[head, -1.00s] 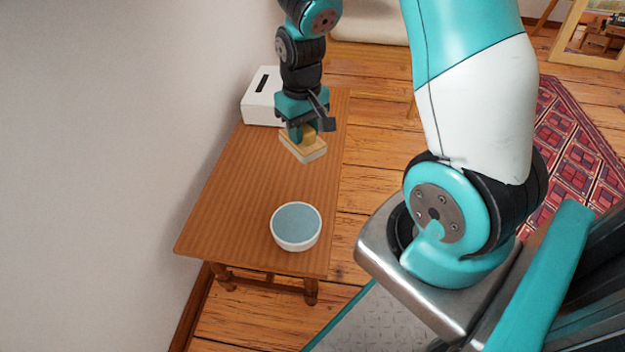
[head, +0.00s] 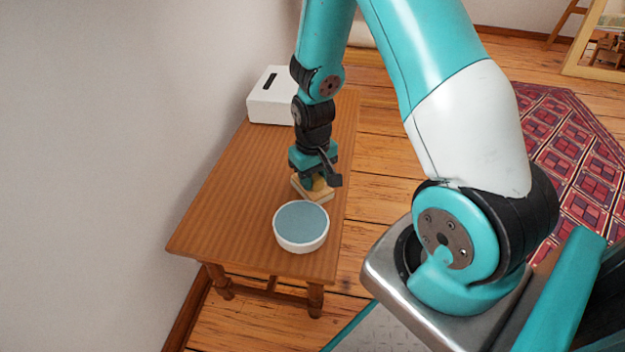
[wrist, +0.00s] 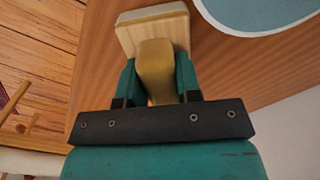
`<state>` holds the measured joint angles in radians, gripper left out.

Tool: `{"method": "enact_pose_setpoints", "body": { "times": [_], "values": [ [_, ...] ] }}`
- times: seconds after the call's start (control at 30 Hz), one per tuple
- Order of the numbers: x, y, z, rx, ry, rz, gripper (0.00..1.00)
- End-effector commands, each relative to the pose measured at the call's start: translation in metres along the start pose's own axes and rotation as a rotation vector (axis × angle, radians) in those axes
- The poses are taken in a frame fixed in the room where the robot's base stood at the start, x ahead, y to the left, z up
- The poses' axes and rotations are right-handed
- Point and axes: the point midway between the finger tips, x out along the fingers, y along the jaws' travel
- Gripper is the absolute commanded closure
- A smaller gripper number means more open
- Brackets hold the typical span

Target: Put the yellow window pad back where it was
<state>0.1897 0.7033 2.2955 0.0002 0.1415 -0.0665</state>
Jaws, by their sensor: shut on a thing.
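The yellow window pad (head: 323,194) has a pale, wood-coloured base and a yellow grip. My gripper (head: 314,179) is shut on the grip, with the base beyond the fingertips. In the wrist view, the pad (wrist: 150,27) is between the fingers of my gripper (wrist: 157,82). I cannot tell whether the pad touches the bowl or the table. The bowl has a flat blue-grey surface inside and also shows in the wrist view (wrist: 255,12).
The wooden table (head: 222,215) stands along the grey wall (head: 100,150). A white box with a dark slot (head: 270,105) stands at its far end. The tabletop left of the bowl is clear. A red patterned rug (head: 570,150) lies on the floor at right.

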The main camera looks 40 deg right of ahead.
Motion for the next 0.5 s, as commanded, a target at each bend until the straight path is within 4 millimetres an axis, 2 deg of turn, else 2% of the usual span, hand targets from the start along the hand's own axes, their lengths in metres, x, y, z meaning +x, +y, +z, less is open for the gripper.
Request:
{"method": "enact_pose_setpoints", "body": {
  "times": [0.23,0.27,0.33,0.5],
  "values": [
    [0.0023,-0.0002,0.0000,0.000,0.000,0.000,0.87],
    [0.0013,-0.0002,-0.0001,0.000,0.000,0.000,0.61],
    [0.0011,-0.0002,0.0000,0.000,0.000,0.000,0.45],
    [0.0011,-0.0001,0.0000,0.000,0.000,0.000,0.43]
  ]
}}
